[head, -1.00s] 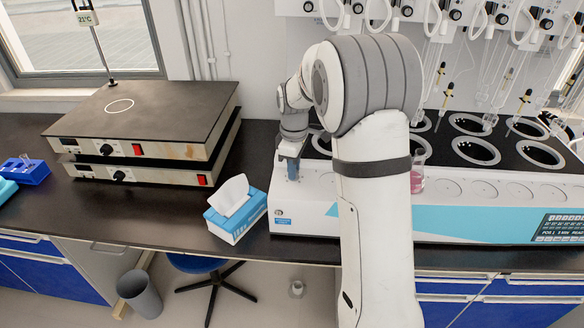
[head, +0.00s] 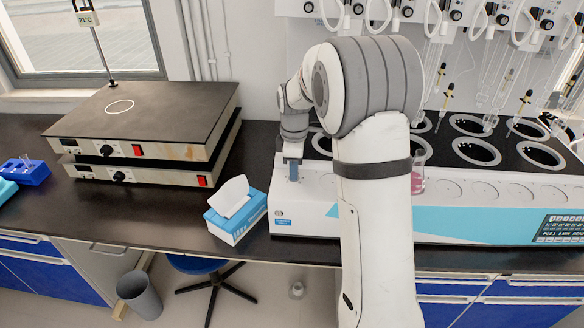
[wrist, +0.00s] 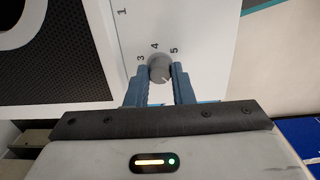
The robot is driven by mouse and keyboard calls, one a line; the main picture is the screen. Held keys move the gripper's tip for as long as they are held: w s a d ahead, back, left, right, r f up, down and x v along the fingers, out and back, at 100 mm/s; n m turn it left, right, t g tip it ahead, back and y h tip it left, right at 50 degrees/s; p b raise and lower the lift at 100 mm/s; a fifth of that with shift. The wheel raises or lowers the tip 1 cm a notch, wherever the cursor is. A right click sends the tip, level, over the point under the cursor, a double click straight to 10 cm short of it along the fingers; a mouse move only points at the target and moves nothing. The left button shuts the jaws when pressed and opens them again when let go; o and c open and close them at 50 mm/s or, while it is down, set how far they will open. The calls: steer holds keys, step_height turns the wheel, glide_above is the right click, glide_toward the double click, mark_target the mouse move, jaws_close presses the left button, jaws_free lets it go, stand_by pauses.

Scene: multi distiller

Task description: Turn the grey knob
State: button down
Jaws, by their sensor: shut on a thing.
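The grey knob (wrist: 160,69) is round with a pale pointer line that points toward its lower right in the wrist view. It sits on a white panel marked with the numbers 1, 3, 4 and 5. The two blue fingers of my gripper (wrist: 159,80) stand on either side of the knob and are shut on it. In the head view my gripper (head: 293,172) points down at the left end of the white distiller (head: 300,222). The knob is hidden there behind the fingers.
A tissue box (head: 235,212) stands just left of the distiller. Two stacked hotplates (head: 150,115) stand farther left. A glass with pink liquid (head: 417,178) stands right of my arm. Glass tubes (head: 490,85) hang over the distiller's black openings.

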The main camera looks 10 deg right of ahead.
steer(key=c, duration=1.6)
jaws_free()
steer(key=shift+w+r, duration=0.2)
steer(key=o, duration=0.3)
steer(key=shift+f, duration=0.15)
steer(key=shift+o, duration=0.2)
steer(key=shift+s, duration=0.1)
step_height(320, 180, up, 7)
steer(key=shift+r, duration=0.4)
steer(key=shift+s+r, duration=0.1)
steer(key=s+m+t, duration=0.2)
steer(key=s+m, duration=1.2)
steer(key=s, duration=1.4)
steer(key=shift+s+a+f+m+t, duration=0.2)
steer(key=shift+s+a+m+t, duration=0.1)
steer(key=shift+a+t, duration=0.1)
